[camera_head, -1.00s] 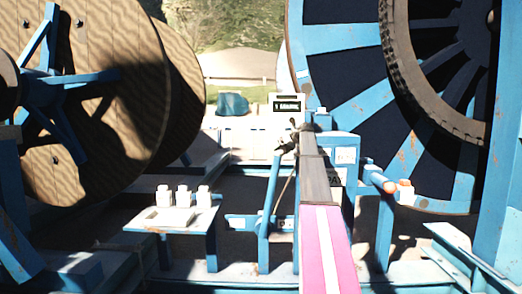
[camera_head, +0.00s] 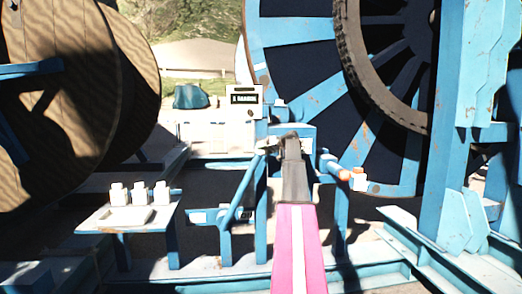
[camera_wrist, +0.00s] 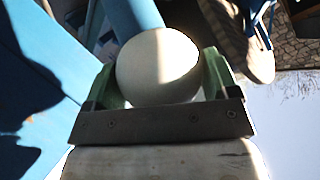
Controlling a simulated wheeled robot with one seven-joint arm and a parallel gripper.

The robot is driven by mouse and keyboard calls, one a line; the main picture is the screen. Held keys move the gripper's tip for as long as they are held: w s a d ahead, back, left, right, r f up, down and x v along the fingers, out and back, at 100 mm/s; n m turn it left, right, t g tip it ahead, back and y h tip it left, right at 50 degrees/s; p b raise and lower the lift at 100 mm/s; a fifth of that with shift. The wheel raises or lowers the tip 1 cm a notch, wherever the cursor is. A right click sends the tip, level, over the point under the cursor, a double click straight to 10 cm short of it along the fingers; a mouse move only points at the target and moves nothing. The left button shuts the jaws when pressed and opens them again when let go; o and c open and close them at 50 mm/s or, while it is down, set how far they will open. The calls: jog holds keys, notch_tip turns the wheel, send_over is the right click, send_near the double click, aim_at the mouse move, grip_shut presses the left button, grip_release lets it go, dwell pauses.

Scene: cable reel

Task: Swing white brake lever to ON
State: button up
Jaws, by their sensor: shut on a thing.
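The brake lever is a blue bar (camera_head: 241,192) that leans up and to the right from a low blue frame in the head view. Its white ball knob (camera_wrist: 158,58) fills the middle of the wrist view, with a blue bar behind it. My gripper (camera_wrist: 160,80) has its two green-lined fingers on either side of the knob and is shut on it. In the head view my arm hides most of the gripper and the knob by the lever's top. No ON marking is readable.
A wooden cable reel (camera_head: 60,100) stands at left and a large blue spoked wheel (camera_head: 300,75) at right. A small table (camera_head: 105,222) with white blocks is left of the lever.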

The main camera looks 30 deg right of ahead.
jog(key=shift+s+d+f, duration=0.15)
jog(key=shift+d+f, duration=0.15)
jog(key=o, duration=0.9)
jog(key=shift+c, duration=0.2)
jog(key=o, duration=0.3)
jog(key=shift+d, duration=0.2)
jog(key=shift+r, duration=0.1)
jog(key=v, duration=1)
jog(key=shift+s+d, duration=0.2)
jog(key=shift+s, duration=0.05)
jog(key=shift+r, duration=0.1)
